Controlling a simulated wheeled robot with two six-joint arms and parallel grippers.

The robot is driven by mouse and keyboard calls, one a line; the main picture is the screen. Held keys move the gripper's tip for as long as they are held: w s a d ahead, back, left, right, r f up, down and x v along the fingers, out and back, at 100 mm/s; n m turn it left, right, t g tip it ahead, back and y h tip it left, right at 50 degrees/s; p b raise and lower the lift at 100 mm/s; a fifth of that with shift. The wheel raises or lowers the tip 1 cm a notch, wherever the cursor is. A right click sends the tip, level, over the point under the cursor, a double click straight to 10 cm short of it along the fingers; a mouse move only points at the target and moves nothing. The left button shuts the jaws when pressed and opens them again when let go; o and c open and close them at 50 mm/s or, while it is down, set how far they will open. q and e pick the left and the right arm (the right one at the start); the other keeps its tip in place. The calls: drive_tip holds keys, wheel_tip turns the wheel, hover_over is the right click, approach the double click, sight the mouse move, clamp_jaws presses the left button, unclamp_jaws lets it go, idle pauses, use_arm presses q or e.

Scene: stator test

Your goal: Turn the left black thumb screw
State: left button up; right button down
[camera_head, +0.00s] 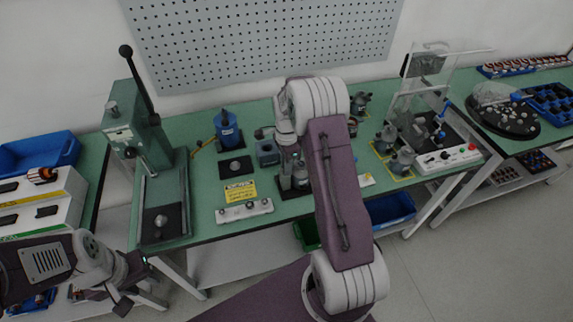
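My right arm reaches over the middle of the green bench (208,188). Its wrist points down, and the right gripper (291,168) is low over a small fixture on a dark base (288,192). The arm hides part of this area, and I cannot tell whether the gripper is open or touching anything. Small metallic cylinders show beside it. I cannot make out the left black thumb screw; it is too small or hidden. My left gripper (122,293) is at the lower left, in front of the bench and away from the fixture. Its dark fingers are too small to read.
A green lever press (150,150) stands at the left. A clear-shielded test station (447,158) stands to the right. A pegboard (265,40) is behind.

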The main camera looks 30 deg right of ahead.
drive_tip(key=shift+s, duration=0.1)
drive_tip(key=shift+r+n, duration=0.1)
drive_tip(key=shift+n, duration=0.2)
drive_tip(key=n+p, duration=0.1)
drive_tip(key=n, duration=0.2)
drive_tip(key=n+p, duration=0.1)
drive_tip(key=n, duration=0.4)
drive_tip(key=shift+p, duration=0.3)
drive_tip(key=shift+n, duration=0.3)
drive_tip(key=c, duration=1.3)
unclamp_jaws()
